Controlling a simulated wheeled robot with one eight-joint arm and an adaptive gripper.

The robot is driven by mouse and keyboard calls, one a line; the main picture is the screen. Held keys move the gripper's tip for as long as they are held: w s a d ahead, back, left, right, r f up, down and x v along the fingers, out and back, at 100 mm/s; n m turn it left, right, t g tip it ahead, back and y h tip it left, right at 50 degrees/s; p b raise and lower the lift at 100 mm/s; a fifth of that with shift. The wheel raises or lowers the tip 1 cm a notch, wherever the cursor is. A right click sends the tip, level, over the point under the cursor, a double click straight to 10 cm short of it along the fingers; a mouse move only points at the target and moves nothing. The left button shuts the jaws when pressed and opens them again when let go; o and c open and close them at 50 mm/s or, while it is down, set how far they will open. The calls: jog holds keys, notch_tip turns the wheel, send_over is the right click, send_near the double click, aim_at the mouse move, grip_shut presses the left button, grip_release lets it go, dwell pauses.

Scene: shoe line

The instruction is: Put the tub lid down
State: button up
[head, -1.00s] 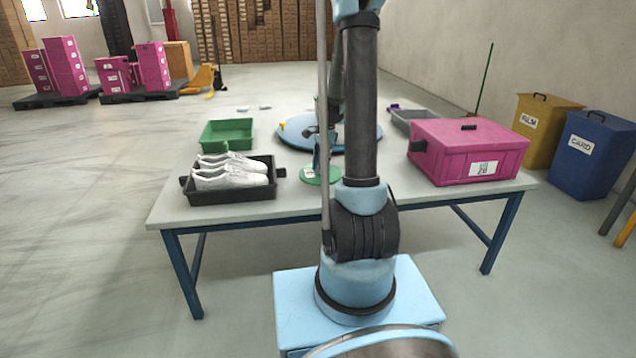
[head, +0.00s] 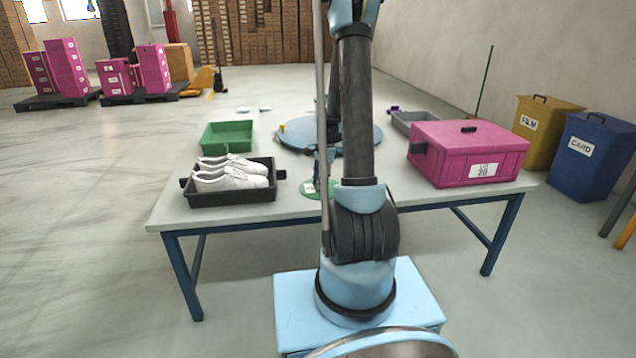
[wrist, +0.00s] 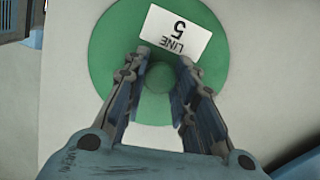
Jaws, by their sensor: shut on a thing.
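The tub lid is a round green disc (wrist: 112,62) with a white "LINE 5" label and a central knob. My gripper (wrist: 163,62) is shut on its knob, with a finger on either side. In the head view the lid (head: 316,194) is at the middle of the table's near half, partly hidden by my arm. It looks level and at or just above the tabletop; I cannot tell whether it touches.
On the table (head: 420,190), a black tray (head: 235,193) with white shoes and a green bin (head: 226,137) stand left. A pink box (head: 450,165) and grey tray (head: 412,122) stand right. A blue round disc (head: 365,138) lies behind.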

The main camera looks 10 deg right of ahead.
jog(key=o, duration=1.1)
jog(key=shift+c, duration=0.2)
jog(key=shift+r, duration=0.1)
notch_tip(320, 180, up, 11)
jog(key=d, duration=0.1)
jog(key=s+r+n, duration=0.4)
jog(key=s+r, duration=0.2)
jog(key=s, duration=0.3)
jog(key=s+a+f+n+t, duration=0.1)
jog(key=s+n, duration=0.5)
jog(key=s, duration=0.7)
jog(key=s+a+f+n+t+h, duration=0.1)
jog(key=s+f+n, duration=0.3)
jog(key=s, duration=0.8)
jog(key=shift+s+n, duration=0.4)
jog(key=shift+n, duration=0.6)
